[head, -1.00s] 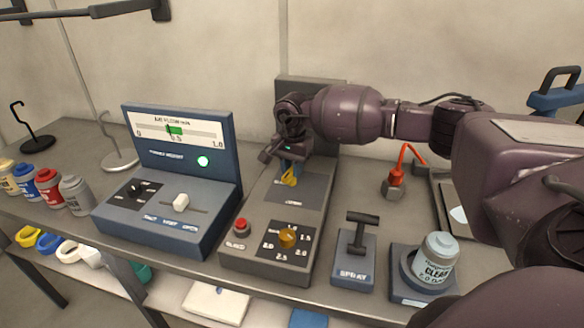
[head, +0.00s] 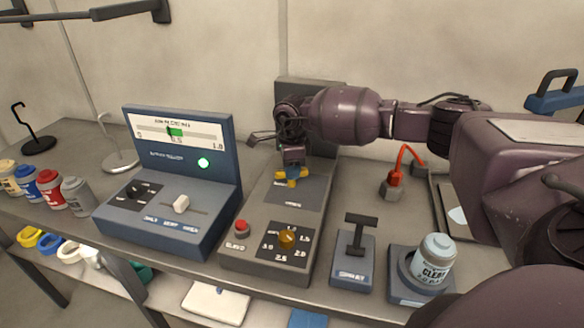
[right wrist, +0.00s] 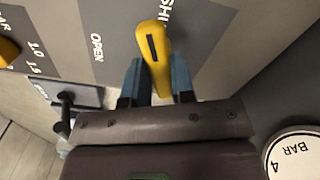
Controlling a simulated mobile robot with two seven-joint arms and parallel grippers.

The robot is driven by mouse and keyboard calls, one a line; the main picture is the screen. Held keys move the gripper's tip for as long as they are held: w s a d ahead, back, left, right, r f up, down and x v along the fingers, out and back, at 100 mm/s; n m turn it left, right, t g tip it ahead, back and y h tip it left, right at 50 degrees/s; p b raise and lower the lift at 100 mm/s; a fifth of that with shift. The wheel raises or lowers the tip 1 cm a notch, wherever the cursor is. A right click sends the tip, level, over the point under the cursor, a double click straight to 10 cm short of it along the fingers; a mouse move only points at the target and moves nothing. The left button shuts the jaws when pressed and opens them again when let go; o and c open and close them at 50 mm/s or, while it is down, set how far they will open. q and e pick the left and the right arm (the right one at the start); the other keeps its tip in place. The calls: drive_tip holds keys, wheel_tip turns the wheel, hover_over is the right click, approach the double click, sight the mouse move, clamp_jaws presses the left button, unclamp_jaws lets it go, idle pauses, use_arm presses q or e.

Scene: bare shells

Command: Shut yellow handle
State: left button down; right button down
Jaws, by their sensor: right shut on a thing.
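The yellow handle (head: 291,176) is on the sloped grey panel of the middle unit, lying crosswise in the head view and partly hidden by my right gripper (head: 290,170). In the right wrist view the yellow handle (right wrist: 153,42) points up the picture. Its dark-slotted end is beside a partly cut-off label starting "SH", and the "OPEN" label is to its left. My right gripper (right wrist: 159,78) has its blue fingers on both sides of the handle, shut on it. My left gripper is not in view.
A round gauge marked "BAR" (right wrist: 295,156) is at the lower right of the wrist view. The grey unit has a red button (head: 242,227) and a yellow knob (head: 287,238).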

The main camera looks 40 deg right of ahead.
drive_tip(key=m, duration=0.3)
drive_tip(key=shift+r+m+p, duration=0.1)
drive_tip(key=shift+m+p, duration=0.2)
drive_tip(key=shift+p, duration=0.05)
drive_tip(key=shift+m, duration=0.5)
drive_tip(key=c, duration=1)
unclamp_jaws()
drive_tip(key=shift+o, duration=0.2)
drive_tip(key=shift+r, duration=0.5)
wheel_tip(320, 180, up, 8)
drive_tip(key=shift+r, duration=0.9)
